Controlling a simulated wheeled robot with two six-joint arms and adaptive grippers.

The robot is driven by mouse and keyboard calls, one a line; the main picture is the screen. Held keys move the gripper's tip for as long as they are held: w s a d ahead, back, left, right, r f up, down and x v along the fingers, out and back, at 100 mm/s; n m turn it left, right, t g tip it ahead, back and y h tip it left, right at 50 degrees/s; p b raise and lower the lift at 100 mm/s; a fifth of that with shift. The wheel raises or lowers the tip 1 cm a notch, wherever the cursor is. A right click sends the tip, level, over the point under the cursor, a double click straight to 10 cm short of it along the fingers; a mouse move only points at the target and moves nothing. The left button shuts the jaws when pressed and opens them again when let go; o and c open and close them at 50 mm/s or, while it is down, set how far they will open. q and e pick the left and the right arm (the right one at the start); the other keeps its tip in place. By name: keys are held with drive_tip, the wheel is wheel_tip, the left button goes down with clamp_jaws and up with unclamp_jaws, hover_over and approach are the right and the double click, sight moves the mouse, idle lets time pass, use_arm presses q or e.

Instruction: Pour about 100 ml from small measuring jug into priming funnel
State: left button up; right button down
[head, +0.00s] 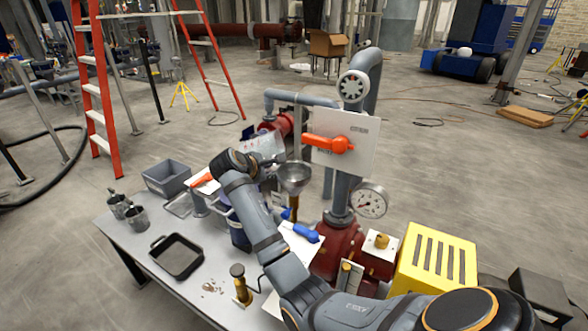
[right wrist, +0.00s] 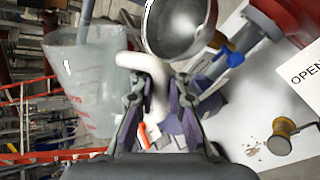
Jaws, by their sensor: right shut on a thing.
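The small measuring jug (head: 266,144) is clear and pale, with a white handle (right wrist: 150,85). My right gripper (head: 246,163) is shut on that handle, which shows between its fingers in the right wrist view (right wrist: 158,100). The grey metal priming funnel (head: 295,176) stands just right of and below the jug, apart from my fingers. Its open bowl also shows in the right wrist view (right wrist: 185,25). I cannot make out liquid in the jug or a stream. My left gripper is out of view.
The table (head: 150,240) holds a grey bin (head: 167,178), a black tray (head: 176,256), metal cups (head: 137,217) and a brass-coloured fitting (head: 240,285). A panel with an orange handle (head: 338,144), a gauge (head: 369,201) and red pump pipework stand close right of the funnel.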

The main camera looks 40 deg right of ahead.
drive_tip(key=shift+r+p, duration=0.15)
drive_tip(key=shift+p, duration=0.2)
idle(0.7)
drive_tip(key=shift+s+d+r+m+t+y+p, duration=0.3)
drive_tip(key=shift+m+t+y+p, duration=0.25)
drive_tip(key=shift+p, duration=0.35)
idle(1.1)
drive_tip(key=f+b, duration=0.1)
drive_tip(key=a+f+b, duration=0.1)
drive_tip(key=b, duration=0.1)
drive_tip(key=shift+w+n+g+h, duration=0.25)
drive_tip(key=shift+w+h, duration=0.1)
drive_tip(key=shift+w, duration=0.05)
drive_tip(key=shift+s+d+f+n+g+h+b, duration=0.15)
drive_tip(key=shift+n+g+h+b, duration=0.3)
drive_tip(key=shift+b, duration=0.55)
drive_tip(key=shift+r+h+p, duration=0.25)
drive_tip(key=shift+r+p, duration=0.1)
drive_tip(key=shift+r, duration=0.1)
drive_tip(key=shift+w+n, duration=0.25)
drive_tip(key=shift+s+r+g+b, duration=0.1)
drive_tip(key=shift+r+g+b, duration=0.15)
drive_tip(key=shift+b, duration=0.25)
drive_tip(key=shift+s+d+r+n+h+p, duration=0.2)
drive_tip(key=shift+s+r+n+h+p, duration=0.1)
drive_tip(key=shift+r+n+h+p, duration=0.2)
drive_tip(key=shift+f, duration=0.2)
